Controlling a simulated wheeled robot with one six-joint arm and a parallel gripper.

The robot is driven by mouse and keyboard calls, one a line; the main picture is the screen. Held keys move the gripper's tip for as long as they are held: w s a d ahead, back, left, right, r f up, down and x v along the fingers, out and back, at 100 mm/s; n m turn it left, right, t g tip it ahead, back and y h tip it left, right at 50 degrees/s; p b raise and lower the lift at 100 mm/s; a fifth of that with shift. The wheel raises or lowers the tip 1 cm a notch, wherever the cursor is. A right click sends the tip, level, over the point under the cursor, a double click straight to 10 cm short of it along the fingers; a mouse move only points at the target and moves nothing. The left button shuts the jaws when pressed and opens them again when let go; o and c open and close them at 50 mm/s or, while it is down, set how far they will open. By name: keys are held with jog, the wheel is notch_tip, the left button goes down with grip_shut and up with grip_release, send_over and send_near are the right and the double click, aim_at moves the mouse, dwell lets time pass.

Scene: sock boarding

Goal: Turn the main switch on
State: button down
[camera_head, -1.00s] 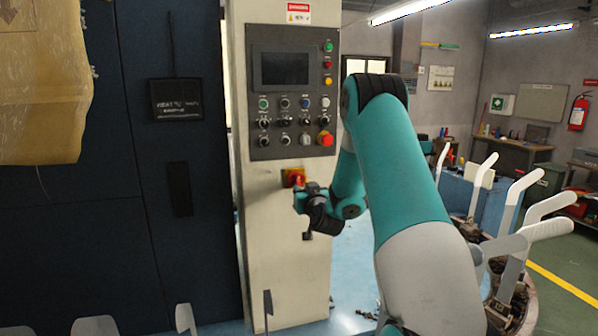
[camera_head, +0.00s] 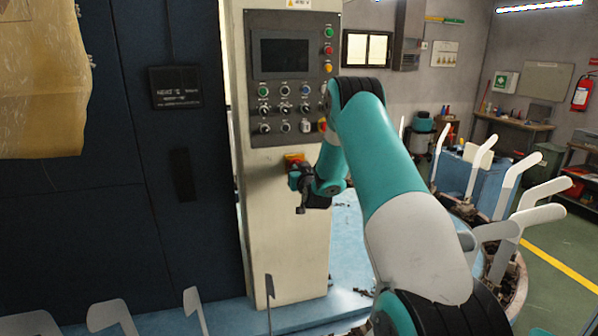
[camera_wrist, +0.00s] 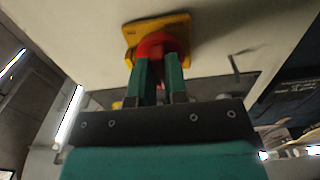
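The main switch is a red rotary knob on a yellow plate, mounted on the cream column below the control panel. In the wrist view the red knob (camera_wrist: 157,43) sits right at the fingertips, with the yellow plate (camera_wrist: 140,29) behind it. In the head view my gripper (camera_head: 296,174) is at the switch (camera_head: 292,159) and covers its lower part. In the wrist view my gripper's two green fingers (camera_wrist: 159,63) reach the knob, with a narrow gap between them. The fingertips overlap the knob, so whether they clamp its handle is hidden.
The control panel (camera_head: 286,85) with a dark screen and several buttons is above the switch. A dark blue cabinet (camera_head: 170,220) stands to the left. White sock-board shapes (camera_head: 508,180) stand at the right, and more show along the bottom left edge.

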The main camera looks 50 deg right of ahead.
jog(key=shift+m+b, duration=0.4)
jog(key=shift+b, duration=0.1)
jog(key=m+b, duration=1.4)
jog(key=m, duration=0.3)
jog(key=shift+b, duration=0.3)
jog(key=shift+r+m, duration=0.1)
jog(key=shift+m, duration=0.2)
jog(key=c, duration=1.1)
grip_release()
jog(key=shift+c, duration=0.2)
jog(key=b+v, duration=0.6)
jog(key=v, duration=1.1)
jog(key=shift+s+a, duration=0.15)
jog(key=shift+a, duration=0.1)
